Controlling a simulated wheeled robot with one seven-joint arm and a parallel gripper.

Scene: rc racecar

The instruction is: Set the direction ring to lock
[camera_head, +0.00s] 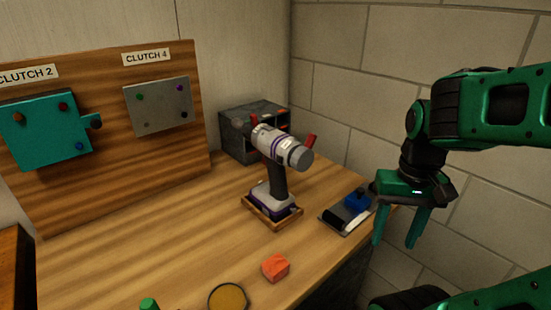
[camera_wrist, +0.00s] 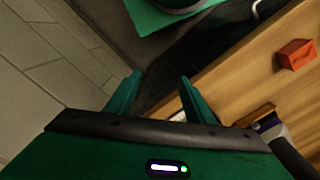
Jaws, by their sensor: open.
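A cordless drill (camera_head: 278,172) stands upright in a wooden holder (camera_head: 272,221) on the workbench. Its body is white and purple with a dark grip and a grey chuck end (camera_head: 301,158) facing right. The direction ring cannot be made out clearly at this size. My gripper (camera_head: 395,243) is open and empty, pointing down beyond the bench's right edge, to the right of the drill and apart from it. In the wrist view its two fingers (camera_wrist: 160,90) are spread. Part of the drill's base (camera_wrist: 272,128) shows at the lower right there.
A grey tray (camera_head: 335,224) with blue and black items lies between drill and gripper. An orange block (camera_head: 275,267) and a round amber dish (camera_head: 228,297) lie in front. A dark grey box (camera_head: 240,146) stands behind. The board (camera_head: 112,165) carries "CLUTCH 2" and "CLUTCH 4" labels. Brick wall is at right.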

